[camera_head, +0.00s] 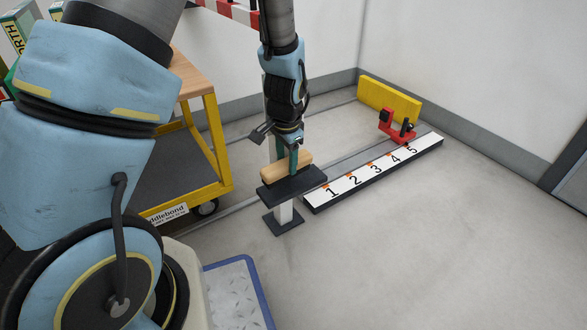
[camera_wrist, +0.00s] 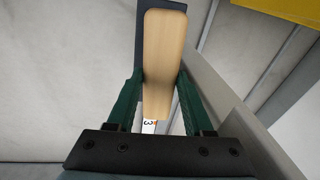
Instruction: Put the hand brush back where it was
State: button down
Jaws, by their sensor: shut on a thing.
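The hand brush (camera_head: 273,173) shows as a pale wooden block at the dark top of a small pedestal stand (camera_head: 310,181) in the head view. I cannot tell whether it rests on that top or is just above it. My gripper (camera_head: 293,166) points down from above and is shut on the brush. In the wrist view the brush's wooden back (camera_wrist: 165,45) lies lengthwise between the two green fingers. Its bristles are hidden. The dark stand top (camera_wrist: 146,30) shows beside and behind it.
A white board numbered 1 to 5 (camera_head: 340,192) lies right of the stand, with a red device (camera_head: 392,128) near its far end. A yellow block (camera_head: 390,99) stands by the wall. A yellow cart (camera_head: 212,140) stands left. The floor at front right is clear.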

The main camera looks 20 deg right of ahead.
jog(key=shift+w+d+f+b, duration=0.1)
jog(key=shift+d+f+b, duration=0.15)
jog(key=shift+d, duration=0.35)
jog(key=shift+w+d+f+b, duration=0.1)
jog(key=shift+d+b, duration=0.2)
jog(key=shift+d, duration=0.3)
jog(key=shift+a+f+b, duration=0.15)
jog(key=shift+f+b, duration=0.25)
jog(key=shift+f, duration=0.8)
jog(key=shift+f, duration=0.1)
jog(key=shift+c, duration=1.5)
grip_release()
jog(key=shift+f+b, duration=0.2)
jog(key=shift+b, duration=0.25)
jog(key=r+p, duration=0.2)
jog(key=r, duration=0.1)
jog(key=s+r+p, duration=0.1)
jog(key=r+p, duration=0.1)
jog(key=r, duration=0.2)
jog(key=s+r+p, duration=0.1)
jog(key=r+p, duration=0.1)
jog(key=r, duration=0.2)
jog(key=shift+a, duration=0.3)
